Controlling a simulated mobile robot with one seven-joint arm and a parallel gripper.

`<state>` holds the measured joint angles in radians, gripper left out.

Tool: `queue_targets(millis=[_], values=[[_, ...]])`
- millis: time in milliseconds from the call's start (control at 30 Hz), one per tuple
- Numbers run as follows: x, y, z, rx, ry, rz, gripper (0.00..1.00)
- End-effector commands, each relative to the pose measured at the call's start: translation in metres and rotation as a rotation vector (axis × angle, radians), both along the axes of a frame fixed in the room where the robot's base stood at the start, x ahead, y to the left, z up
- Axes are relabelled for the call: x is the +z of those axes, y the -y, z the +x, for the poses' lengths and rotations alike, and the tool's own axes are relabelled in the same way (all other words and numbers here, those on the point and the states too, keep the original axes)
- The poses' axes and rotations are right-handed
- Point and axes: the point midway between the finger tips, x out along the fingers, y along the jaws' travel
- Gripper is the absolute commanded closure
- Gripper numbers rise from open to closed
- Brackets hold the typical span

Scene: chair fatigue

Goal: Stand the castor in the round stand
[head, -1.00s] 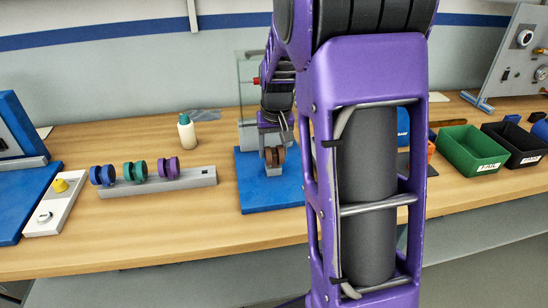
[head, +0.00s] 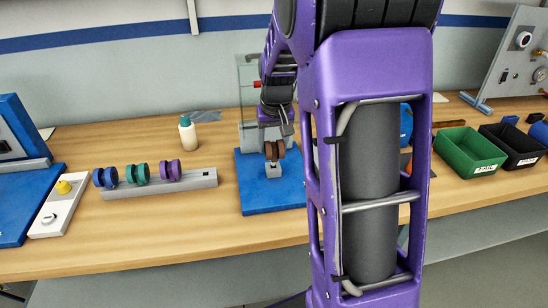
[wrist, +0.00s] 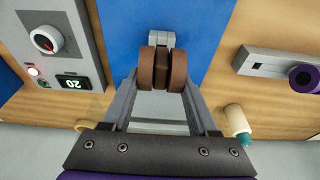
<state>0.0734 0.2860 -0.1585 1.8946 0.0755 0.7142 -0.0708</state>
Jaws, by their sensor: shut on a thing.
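My gripper (wrist: 160,88) is shut on a brown twin-wheel castor (wrist: 162,68), with one finger on each side. In the head view the castor (head: 274,150) is over a small grey block (head: 273,170) on a blue base plate (head: 258,198). The block also shows just beyond the castor in the wrist view (wrist: 162,39). I cannot tell if castor and block touch. A tan rounded thing (wrist: 88,126) is partly hidden at the lower left of the wrist view; I cannot tell if it is the round stand.
A grey rail (head: 200,182) at left holds blue, green and purple castors. A white bottle (head: 187,133) stands behind it. Green (head: 470,152) and black (head: 515,148) bins stand at right. A grey unit with dial and display (wrist: 62,45) is beside the plate. My arm hides part of the bench.

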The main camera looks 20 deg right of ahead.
Motion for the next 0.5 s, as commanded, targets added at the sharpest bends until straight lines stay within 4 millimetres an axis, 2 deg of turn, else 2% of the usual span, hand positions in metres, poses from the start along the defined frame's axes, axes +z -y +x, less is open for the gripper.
queue_targets(millis=[200,500], values=[[0.0092,0.0000,0.0001,0.000,0.001,0.000,0.89],[0.0095,0.0000,0.0000,0.000,0.000,0.000,0.89]])
